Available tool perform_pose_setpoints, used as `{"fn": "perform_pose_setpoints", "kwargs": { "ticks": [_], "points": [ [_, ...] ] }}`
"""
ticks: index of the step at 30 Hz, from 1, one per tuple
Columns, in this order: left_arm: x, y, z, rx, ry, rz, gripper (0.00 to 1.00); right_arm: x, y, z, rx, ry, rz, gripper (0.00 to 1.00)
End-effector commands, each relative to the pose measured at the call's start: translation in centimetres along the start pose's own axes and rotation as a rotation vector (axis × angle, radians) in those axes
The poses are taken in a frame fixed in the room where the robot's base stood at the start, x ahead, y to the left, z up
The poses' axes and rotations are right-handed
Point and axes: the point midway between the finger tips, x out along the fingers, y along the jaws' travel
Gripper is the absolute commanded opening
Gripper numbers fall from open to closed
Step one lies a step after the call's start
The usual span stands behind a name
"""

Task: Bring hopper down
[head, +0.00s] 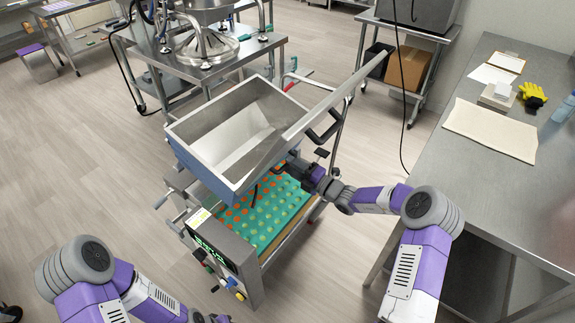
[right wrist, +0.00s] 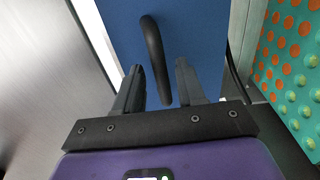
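The hopper (head: 200,158), an open steel box with blue outer sides, sits tilted above the depositor's green mould tray (head: 270,215). Its blue side fills the middle of the right wrist view (right wrist: 205,30), with a curved black handle (right wrist: 152,45) on it. My right gripper (head: 296,170) is at the hopper's right side in the head view. In the right wrist view its two fingers (right wrist: 160,80) are apart, with the handle's lower part between them and gaps visible on both sides. My left gripper (head: 208,318) is low at the bottom edge, mostly cut off.
The depositor's control panel (head: 222,250) faces front. A steel table (head: 500,200) stands at right with papers and yellow gloves (head: 532,95). A cart (head: 410,35) with a cardboard box (head: 408,68) is behind.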

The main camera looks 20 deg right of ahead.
Motion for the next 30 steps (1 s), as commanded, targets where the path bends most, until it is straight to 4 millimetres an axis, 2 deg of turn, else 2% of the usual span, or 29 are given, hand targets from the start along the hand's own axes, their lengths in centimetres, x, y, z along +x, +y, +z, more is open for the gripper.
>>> {"fn": "perform_pose_setpoints", "kwargs": {
  "ticks": [3, 6, 15, 23, 30],
  "points": [
    [0.3, -0.1, 0.0, 0.000, 0.000, 0.000, 0.43, 1.5, -0.1, -0.1, -0.001, 0.003, -0.001, 0.39],
    [0.4, -0.1, 0.0, 0.000, 0.000, 0.000, 0.43, 2.1, -0.1, -0.1, 0.000, 0.002, -0.001, 0.39],
    [0.3, -0.1, 0.0, 0.000, 0.000, 0.000, 0.43, 2.4, 0.0, -0.1, -0.001, 0.001, -0.002, 0.39],
    [0.3, -0.1, 0.0, 0.000, 0.000, 0.000, 0.43, 2.3, 0.0, -0.1, -0.001, 0.002, -0.002, 0.00],
    [0.3, -0.1, 0.0, 0.000, 0.000, 0.000, 0.43, 2.3, 0.0, -0.1, -0.001, 0.002, -0.002, 0.00]
  ]
}}
